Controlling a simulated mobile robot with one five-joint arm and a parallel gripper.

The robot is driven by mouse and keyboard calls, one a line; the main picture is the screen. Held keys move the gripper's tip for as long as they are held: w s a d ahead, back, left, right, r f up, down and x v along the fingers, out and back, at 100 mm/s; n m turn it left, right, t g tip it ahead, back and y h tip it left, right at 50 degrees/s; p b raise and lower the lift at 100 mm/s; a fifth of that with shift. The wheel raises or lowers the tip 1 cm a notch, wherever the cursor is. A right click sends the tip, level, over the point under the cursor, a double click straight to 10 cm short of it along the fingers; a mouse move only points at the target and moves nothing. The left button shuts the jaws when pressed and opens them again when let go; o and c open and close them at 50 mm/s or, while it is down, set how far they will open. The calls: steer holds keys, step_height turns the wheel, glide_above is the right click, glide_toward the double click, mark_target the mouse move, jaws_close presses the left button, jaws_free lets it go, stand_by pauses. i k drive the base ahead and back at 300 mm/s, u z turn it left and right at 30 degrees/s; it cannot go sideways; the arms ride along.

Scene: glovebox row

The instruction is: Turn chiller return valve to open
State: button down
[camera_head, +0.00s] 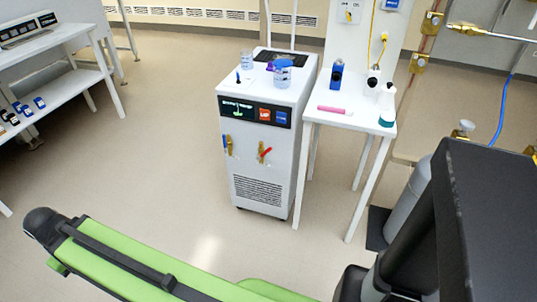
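The chiller (262,132) is a white floor-standing cabinet near the middle of the view, with a dark control panel across its upper front. Two brass valves sit side by side below the panel. The left valve (228,146) has a blue handle that looks roughly upright. The right valve (263,153) has a red handle that slants up to the right. Their labels are too small to read, so I cannot tell which is the return. My green and black arm links cross the bottom of the view, well apart from the chiller. My gripper is not visible.
A small white side table (345,117) holding bottles and a pink item stands right of the chiller. A grey gas cylinder (409,205) and piping are farther right. A white shelf bench (62,85) is at left. The floor (165,160) before the chiller is clear.

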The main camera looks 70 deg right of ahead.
mark_target(258, 158)
steer(key=z, duration=0.8)
steer(key=k, duration=0.45)
steer(key=z, duration=0.05)
steer(key=i, duration=0.45)
steer(key=z, duration=0.1)
